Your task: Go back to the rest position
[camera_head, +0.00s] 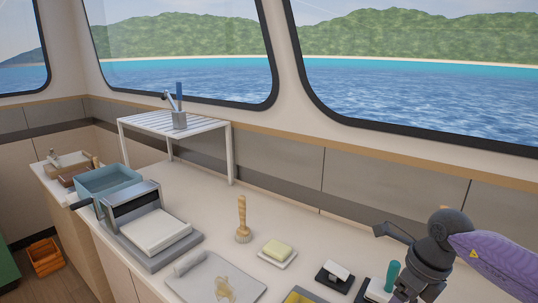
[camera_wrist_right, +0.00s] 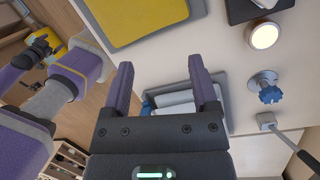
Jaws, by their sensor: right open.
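My right arm comes in from the right edge of the head view, with a purple link and dark wrist joints over the right end of the counter (camera_head: 200,205). In the right wrist view my right gripper (camera_wrist_right: 162,80) is open, its two purple fingers wide apart with nothing held between them. In the head view the fingertips cannot be made out. My left gripper cannot be made out in either view.
The counter bears a press-like grey device (camera_head: 155,228), a wooden brush (camera_head: 243,222), yellow soap (camera_head: 278,249), a black tray (camera_head: 333,281) and a teal-handled tool (camera_head: 392,275). A slatted white rack (camera_head: 160,123) stands behind. An orange crate (camera_head: 45,257) is on the floor.

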